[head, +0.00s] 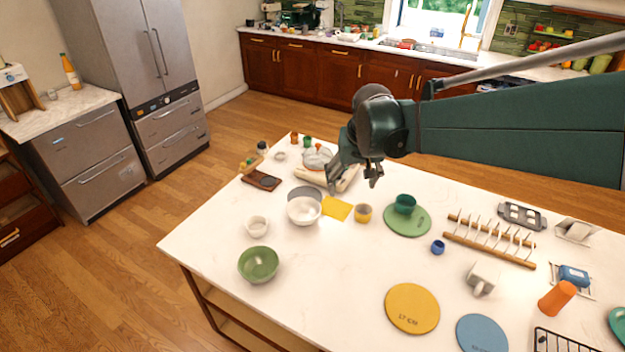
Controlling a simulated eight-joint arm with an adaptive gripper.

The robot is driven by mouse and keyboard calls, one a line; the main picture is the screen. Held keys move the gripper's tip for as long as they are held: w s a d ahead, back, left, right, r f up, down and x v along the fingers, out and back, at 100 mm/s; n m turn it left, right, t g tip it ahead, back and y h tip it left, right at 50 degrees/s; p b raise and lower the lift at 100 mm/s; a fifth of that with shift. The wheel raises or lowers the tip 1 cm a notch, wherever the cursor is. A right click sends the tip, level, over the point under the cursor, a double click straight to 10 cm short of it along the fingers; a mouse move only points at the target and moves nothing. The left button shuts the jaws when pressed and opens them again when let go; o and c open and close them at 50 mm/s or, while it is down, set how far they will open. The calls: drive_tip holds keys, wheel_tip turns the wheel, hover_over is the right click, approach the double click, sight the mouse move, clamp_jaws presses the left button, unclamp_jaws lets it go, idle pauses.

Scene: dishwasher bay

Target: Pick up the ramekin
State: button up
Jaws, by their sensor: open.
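A small white round cup (257,227), which looks like the ramekin, stands upright on the white table left of a white bowl (304,211).
A green bowl (259,264) stands in front of the white cup. A yellow cloth (336,208) lies beside the white bowl. A green cup (404,204) stands on a green disc (407,222). A wooden rack (490,242) is at right. The table's left front is clear.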

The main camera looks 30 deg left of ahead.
drive_tip(key=s+a+f+n+g, duration=0.1)
drive_tip(key=a+f, duration=0.3)
drive_tip(key=a, duration=0.4)
drive_tip(key=s+a+f+n, duration=0.1)
drive_tip(key=a+f, duration=0.4)
drive_tip(key=a, duration=0.4)
drive_tip(key=n+b, duration=0.1)
approach(257, 229)
drive_tip(key=shift+w+a+r+g+h, duration=0.1)
drive_tip(key=shift+w+r+g+h, duration=0.1)
drive_tip(key=shift+r, duration=0.15)
drive_tip(key=shift+w+r+g+h, duration=0.1)
drive_tip(key=shift+r+g, duration=0.1)
drive_tip(key=shift+r, duration=0.15)
drive_tip(key=shift+w+a+f, duration=0.1)
drive_tip(key=shift+a+f, duration=0.05)
drive_tip(key=shift+f, duration=1.1)
drive_tip(key=shift+w+a+f+p, duration=0.1)
drive_tip(key=shift+a+f, duration=0.05)
drive_tip(key=shift+f, duration=0.7)
drive_tip(key=shift+w+a+f+p, duration=0.1)
drive_tip(key=shift+a+f, duration=0.05)
drive_tip(key=shift+f, duration=0.75)
drive_tip(key=shift+w+a+f+p, duration=0.1)
drive_tip(key=shift+f, duration=0.75)
